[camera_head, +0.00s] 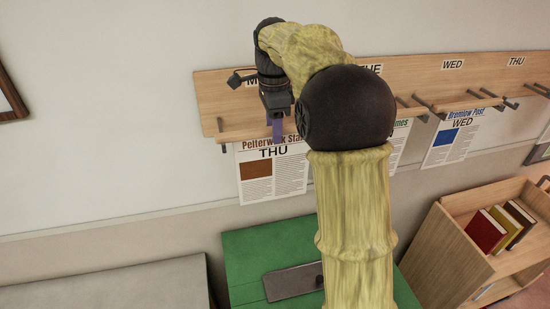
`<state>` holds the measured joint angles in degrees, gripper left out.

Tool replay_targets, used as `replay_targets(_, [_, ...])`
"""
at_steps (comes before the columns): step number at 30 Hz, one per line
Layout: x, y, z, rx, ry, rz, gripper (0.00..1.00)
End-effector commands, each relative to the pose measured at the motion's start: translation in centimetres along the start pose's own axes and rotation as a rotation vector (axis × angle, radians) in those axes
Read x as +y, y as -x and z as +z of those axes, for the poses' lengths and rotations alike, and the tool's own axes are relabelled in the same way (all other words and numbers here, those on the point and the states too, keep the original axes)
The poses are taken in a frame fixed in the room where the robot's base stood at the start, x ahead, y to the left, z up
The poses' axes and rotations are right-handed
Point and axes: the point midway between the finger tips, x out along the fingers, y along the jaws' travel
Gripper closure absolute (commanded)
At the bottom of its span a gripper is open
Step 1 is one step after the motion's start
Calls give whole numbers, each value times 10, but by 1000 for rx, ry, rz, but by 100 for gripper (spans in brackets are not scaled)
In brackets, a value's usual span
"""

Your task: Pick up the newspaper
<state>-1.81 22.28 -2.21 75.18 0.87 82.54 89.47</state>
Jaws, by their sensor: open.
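A newspaper (270,178) headed "Pelterwick Sta…" and marked "THU" hangs on a wooden stick at the left end of the wall rack. A second newspaper (398,142), its heading ending in "mes", is largely hidden behind my arm. A third newspaper (452,137), "Bremlow Post" marked "WED", hangs farther right. My gripper (276,128) is open, pointing down in front of the left newspaper's top edge and covering part of its heading. Whether it touches the paper or stick cannot be told. No paper is seen held in it.
The wooden wall rack (222,95) has pegs and day labels, some hidden by my arm. A green table (240,255) with a grey plate (291,282) stands below. A wooden book cart (443,255) with several books is at right. A grey surface (110,285) is at lower left.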

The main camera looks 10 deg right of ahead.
Motion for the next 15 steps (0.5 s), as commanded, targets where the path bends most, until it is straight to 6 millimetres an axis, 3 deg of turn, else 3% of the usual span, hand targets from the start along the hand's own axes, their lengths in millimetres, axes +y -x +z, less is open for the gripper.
replay_targets(8, [0, -32, 0, 1, 1, 3, 55])
replay_targets(15, [0, -37, -2, 0, -3, 0, 55])
